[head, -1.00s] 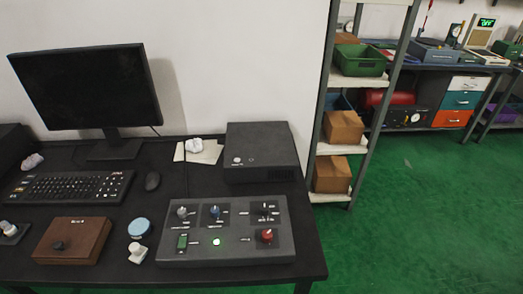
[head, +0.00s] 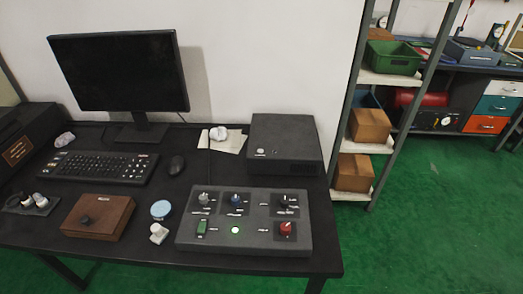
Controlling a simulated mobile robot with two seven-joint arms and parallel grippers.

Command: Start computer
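A black computer box (head: 285,143) stands at the back right of the black desk, with a small round light button (head: 275,151) on its front. The monitor (head: 120,72) at the back left has a dark screen. The keyboard (head: 98,167) lies in front of it, with the mouse (head: 177,164) to its right. A grey control panel (head: 262,246) with knobs, a green switch and a lit green lamp (head: 235,230) sits at the front right of the desk. Neither of my grippers is in view.
A brown box (head: 98,217), a blue disc (head: 160,209) and a small white part (head: 158,233) lie left of the panel. Crumpled paper (head: 218,133) lies behind the mouse. A shelf (head: 385,145) with boxes stands right of the desk. The green floor (head: 450,200) is clear.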

